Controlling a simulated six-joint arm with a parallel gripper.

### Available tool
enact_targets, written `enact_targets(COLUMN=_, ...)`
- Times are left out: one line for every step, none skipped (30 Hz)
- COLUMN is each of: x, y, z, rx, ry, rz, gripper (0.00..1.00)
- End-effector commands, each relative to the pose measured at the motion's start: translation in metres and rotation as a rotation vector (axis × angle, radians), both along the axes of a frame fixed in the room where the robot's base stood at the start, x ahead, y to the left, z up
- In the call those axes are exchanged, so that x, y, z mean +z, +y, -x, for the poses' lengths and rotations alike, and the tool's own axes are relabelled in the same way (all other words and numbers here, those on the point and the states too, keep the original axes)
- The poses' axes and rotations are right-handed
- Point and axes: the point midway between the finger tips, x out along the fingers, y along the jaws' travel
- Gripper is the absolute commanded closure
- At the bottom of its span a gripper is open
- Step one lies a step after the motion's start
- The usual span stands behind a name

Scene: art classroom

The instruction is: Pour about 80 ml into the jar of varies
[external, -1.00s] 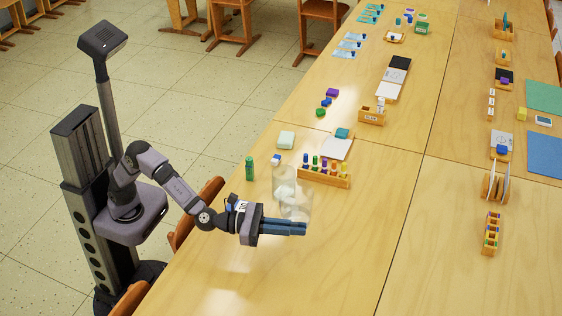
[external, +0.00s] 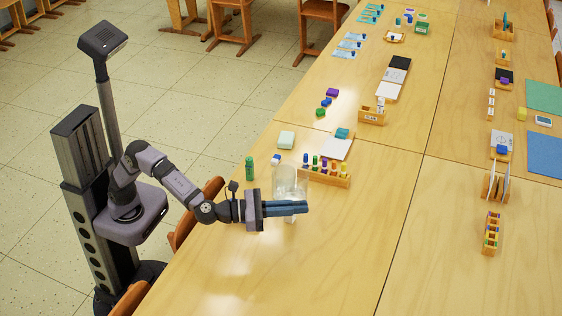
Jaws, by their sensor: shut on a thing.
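My gripper (external: 304,208) is over the near table, its blue fingers pointing right. It is shut on a clear, glass-like vessel. Clear glass (external: 290,180) shows above and behind the fingers, looking roughly upright, and a pale patch shows just below them. The held vessel and any clear jar behind it overlap here, so I cannot tell them apart or see where one ends. I cannot make out a liquid level, any pouring stream, or a readable jar label.
A wooden rack (external: 325,177) of colored bottles stands just behind the glass. A green bottle (external: 249,168) and a small blue-and-white item (external: 276,159) stand to the left. A pale green block (external: 286,140) lies farther back.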

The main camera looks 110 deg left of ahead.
Motion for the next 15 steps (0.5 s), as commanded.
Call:
enact_targets(x=0.004, y=0.001, z=0.001, rx=0.002, ry=-0.011, rz=0.01, gripper=1.0)
enact_targets(x=0.005, y=0.002, z=0.001, rx=0.003, ry=-0.016, rz=0.02, gripper=1.0)
enact_targets(x=0.007, y=0.002, z=0.001, rx=0.003, ry=-0.023, rz=0.033, gripper=1.0)
enact_targets(x=0.008, y=0.003, z=0.002, rx=0.003, ry=-0.03, rz=0.043, gripper=1.0)
enact_targets(x=0.01, y=0.004, z=0.002, rx=0.004, ry=-0.037, rz=0.055, gripper=1.0)
enact_targets(x=0.012, y=0.004, z=0.002, rx=0.004, ry=-0.047, rz=0.073, gripper=1.0)
enact_targets(x=0.014, y=0.005, z=0.003, rx=0.004, ry=-0.055, rz=0.087, gripper=1.0)
enact_targets(x=0.017, y=0.006, z=0.003, rx=0.005, ry=-0.063, rz=0.101, gripper=1.0)
enact_targets(x=0.02, y=0.007, z=0.004, rx=0.004, ry=-0.076, rz=0.123, gripper=1.0)
enact_targets(x=0.022, y=0.008, z=0.004, rx=0.004, ry=-0.086, rz=0.139, gripper=1.0)
enact_targets(x=0.023, y=0.01, z=0.005, rx=0.005, ry=-0.096, rz=0.158, gripper=1.0)
enact_targets(x=0.025, y=0.011, z=0.006, rx=0.005, ry=-0.108, rz=0.181, gripper=1.0)
enact_targets(x=0.027, y=0.013, z=0.007, rx=0.005, ry=-0.118, rz=0.197, gripper=1.0)
enact_targets(x=0.029, y=0.014, z=0.008, rx=0.005, ry=-0.128, rz=0.215, gripper=1.0)
enact_targets(x=0.032, y=0.015, z=0.009, rx=0.005, ry=-0.14, rz=0.237, gripper=1.0)
